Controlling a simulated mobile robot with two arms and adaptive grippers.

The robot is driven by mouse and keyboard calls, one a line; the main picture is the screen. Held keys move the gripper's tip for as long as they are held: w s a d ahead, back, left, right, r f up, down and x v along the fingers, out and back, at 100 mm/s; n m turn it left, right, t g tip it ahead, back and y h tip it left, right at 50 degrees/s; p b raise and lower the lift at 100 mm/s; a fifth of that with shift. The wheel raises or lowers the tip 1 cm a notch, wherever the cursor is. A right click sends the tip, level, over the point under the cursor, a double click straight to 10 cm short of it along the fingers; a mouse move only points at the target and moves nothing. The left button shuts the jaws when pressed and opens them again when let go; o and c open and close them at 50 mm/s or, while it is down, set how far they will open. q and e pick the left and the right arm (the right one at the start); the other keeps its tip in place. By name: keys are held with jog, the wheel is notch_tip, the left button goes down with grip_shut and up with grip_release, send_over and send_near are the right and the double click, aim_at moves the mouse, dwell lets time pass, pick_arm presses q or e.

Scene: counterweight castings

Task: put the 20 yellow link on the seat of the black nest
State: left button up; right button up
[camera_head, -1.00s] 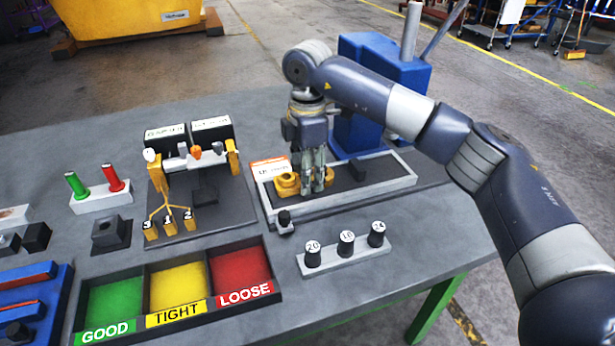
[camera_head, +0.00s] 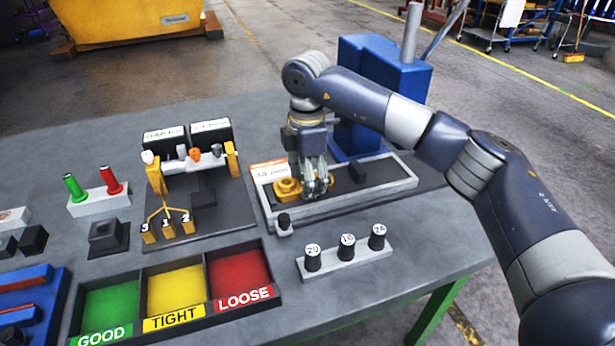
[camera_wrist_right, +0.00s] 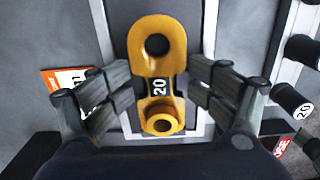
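The yellow link (camera_wrist_right: 157,45) marked 20 lies in the grey tray, with a large holed end and a smaller holed end. In the head view its yellow end (camera_head: 288,189) shows beside my fingers, which hide the rest. My right gripper (camera_wrist_right: 160,80) is open above the link, its fingers on either side of the narrow middle with gaps visible. It also shows in the head view (camera_head: 317,186). A black block (camera_head: 204,190) sits on the dark fixture plate, and another black block (camera_head: 108,236) stands left of it. I cannot tell which is the nest. My left gripper is not in view.
A rack (camera_head: 346,264) with black knobs stands in front. A GOOD, TIGHT and LOOSE bin (camera_head: 178,288) lies front left. A blue machine (camera_head: 365,120) stands behind the tray.

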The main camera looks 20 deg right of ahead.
jog(key=shift+s+f, duration=0.15)
jog(key=shift+f, duration=0.05)
jog(key=shift+r, duration=0.15)
notch_tip(320, 180, up, 13)
jog(key=shift+w+r, duration=0.15)
jog(key=shift+w, duration=0.05)
dwell(0.5)
